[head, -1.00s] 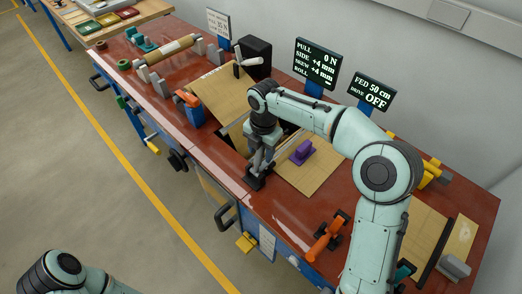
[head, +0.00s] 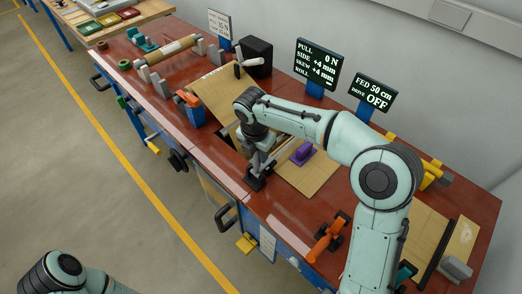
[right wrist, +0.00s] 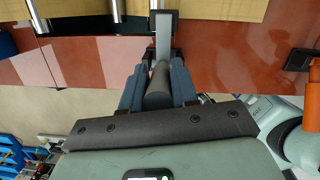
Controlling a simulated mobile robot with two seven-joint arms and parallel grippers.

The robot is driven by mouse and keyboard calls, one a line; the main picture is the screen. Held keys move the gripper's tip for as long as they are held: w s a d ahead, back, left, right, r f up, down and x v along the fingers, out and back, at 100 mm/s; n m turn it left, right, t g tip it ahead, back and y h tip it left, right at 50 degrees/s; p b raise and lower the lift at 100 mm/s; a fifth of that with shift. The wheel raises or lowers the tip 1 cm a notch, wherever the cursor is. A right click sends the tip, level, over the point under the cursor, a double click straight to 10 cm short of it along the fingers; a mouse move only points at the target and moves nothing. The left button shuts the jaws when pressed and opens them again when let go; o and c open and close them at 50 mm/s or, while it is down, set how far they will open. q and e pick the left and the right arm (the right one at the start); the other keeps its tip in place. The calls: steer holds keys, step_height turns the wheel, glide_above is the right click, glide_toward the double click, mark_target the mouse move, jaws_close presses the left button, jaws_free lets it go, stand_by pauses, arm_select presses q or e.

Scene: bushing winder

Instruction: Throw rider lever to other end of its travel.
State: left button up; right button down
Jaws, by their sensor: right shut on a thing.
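The rider lever shows in the right wrist view as a flat grey metal bar (right wrist: 163,40) with a dark round grip (right wrist: 158,88) at its near end. My right gripper (right wrist: 158,80) is shut on that grip, with one finger on each side. In the head view my right gripper (head: 261,162) points down at the lever near the table's front edge, above a dark bracket (head: 257,183). The arm and gripper hide most of the lever there. Part of my left arm shows at the bottom left, but its gripper is out of the picture.
A tan sheet (head: 315,172) with a purple block (head: 302,152) lies right of the gripper. An orange-handled lever (head: 327,236) stands further right along the front edge. Another orange handle (head: 188,98) is to the left. Display boards (head: 317,65) stand at the back.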

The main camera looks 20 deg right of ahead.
mark_target(254, 162)
steer(key=a+h, duration=0.1)
steer(key=s+a+t+h, duration=0.1)
steer(key=a+h, duration=0.1)
steer(key=shift+s+f, duration=0.1)
steer(key=shift+s, duration=0.05)
steer(key=shift+s+a+f+t+h+b, duration=0.15)
steer(key=shift+s+a+f+t+h, duration=0.25)
steer(key=shift+a+f+t+h, duration=0.75)
steer(key=shift+s+a+f+t+h+b, duration=0.3)
steer(key=shift+a+h, duration=0.45)
steer(key=shift+h, duration=1.05)
steer(key=shift+s+a+f+t+h+b, duration=0.1)
steer(key=shift+s+a+f+t+h, duration=0.45)
steer(key=shift+a+h, duration=0.65)
arm_select(q)
steer(key=shift+s+a+f, duration=0.75)
steer(key=shift+s, duration=0.1)
arm_select(e)
steer(key=shift+d+f+h, duration=0.2)
steer(key=shift+h, duration=0.25)
steer(key=shift+f, duration=0.1)
steer(key=c, duration=0.9)
jaws_free()
